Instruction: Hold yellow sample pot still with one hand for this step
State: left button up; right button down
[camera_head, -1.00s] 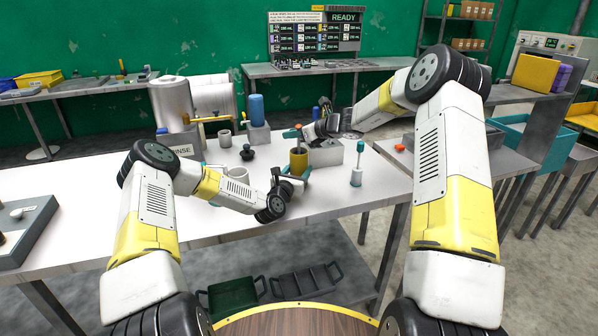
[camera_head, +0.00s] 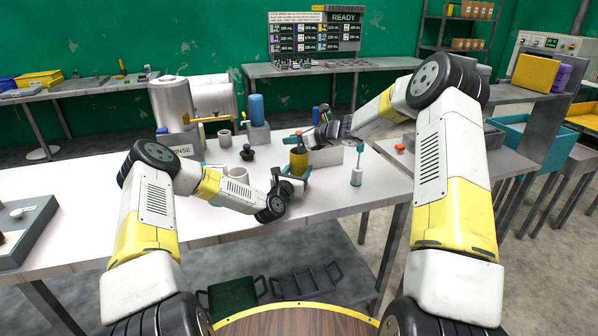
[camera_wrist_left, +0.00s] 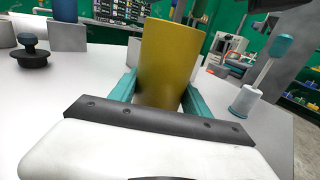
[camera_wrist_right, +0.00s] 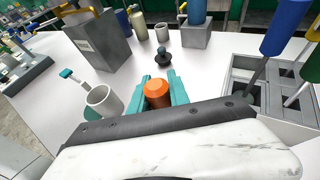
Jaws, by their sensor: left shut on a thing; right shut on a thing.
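The yellow sample pot (camera_head: 298,162) stands upright near the front of the white table. My left gripper (camera_head: 292,181) is shut on it from the near side. In the left wrist view the teal fingers press on both sides of the yellow pot (camera_wrist_left: 170,62). My right gripper (camera_head: 299,138) is shut on an orange-topped tool (camera_wrist_right: 157,92), just above the yellow pot. The orange top (camera_head: 290,140) also shows in the head view. The tool's lower part is hidden, so I cannot tell whether it reaches into the pot.
A white pot (camera_head: 238,175) stands left of the yellow pot, with a black knobbed piece (camera_head: 247,153) behind it. A grey slotted rack (camera_wrist_right: 285,124) is close behind.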

notch_tip(320, 180, down, 2)
dwell(1.0)
notch_tip(320, 180, up, 14)
dwell(1.3)
jog(key=shift+r, duration=0.1)
pick_arm(q)
jog(key=o, duration=1.7)
